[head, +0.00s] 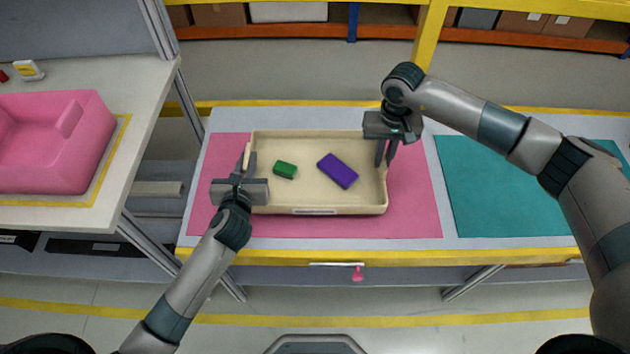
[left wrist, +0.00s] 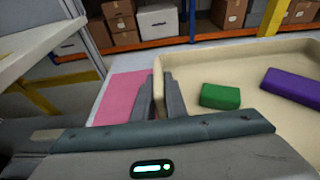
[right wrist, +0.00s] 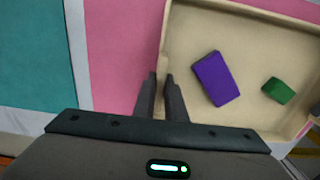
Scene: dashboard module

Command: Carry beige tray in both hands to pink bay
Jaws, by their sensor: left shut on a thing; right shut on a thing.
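The beige tray (head: 310,205) is over the pink bay (head: 415,215) on the table, inside its outline in the head view. I cannot tell whether it touches the surface. It holds a green block (head: 285,170) and a purple block (head: 338,171). My left gripper (head: 246,170) is shut on the tray's left wall, which also shows in the left wrist view (left wrist: 158,80). My right gripper (head: 386,155) is shut on the tray's right wall, seen in the right wrist view (right wrist: 163,50).
A teal bay (head: 490,190) lies to the right on the same table. A side table at left bears a pink bin (head: 55,165). A yellow post (head: 430,35) and shelves with boxes (head: 288,12) stand behind.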

